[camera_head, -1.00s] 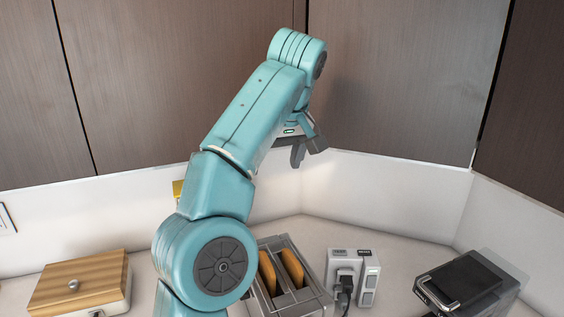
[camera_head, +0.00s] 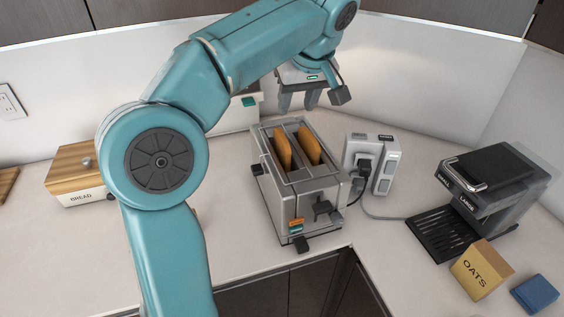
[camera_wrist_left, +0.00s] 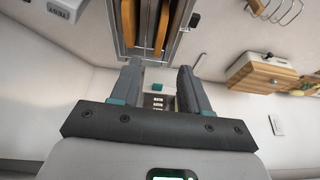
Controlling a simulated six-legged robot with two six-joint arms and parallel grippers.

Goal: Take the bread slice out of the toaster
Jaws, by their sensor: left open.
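A silver toaster (camera_head: 305,190) stands on the counter in the middle of the head view. Two browned bread slices stick up from its two slots: a left slice (camera_head: 283,150) and a right slice (camera_head: 309,146). My left gripper (camera_head: 297,104) is open and empty, above and behind the toaster's back end, apart from the bread. In the left wrist view its two fingers (camera_wrist_left: 157,80) point toward the toaster (camera_wrist_left: 185,15); the slices show there too, a longer one (camera_wrist_left: 162,28) and one at the edge (camera_wrist_left: 129,22). My right gripper is not in view.
A socket block (camera_head: 372,162) with a plugged cord stands right of the toaster. A coffee machine (camera_head: 495,180), an oats box (camera_head: 480,270) and a blue box (camera_head: 535,293) are further right. A bread box (camera_head: 80,172) is at left. Counter front of the bread box is clear.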

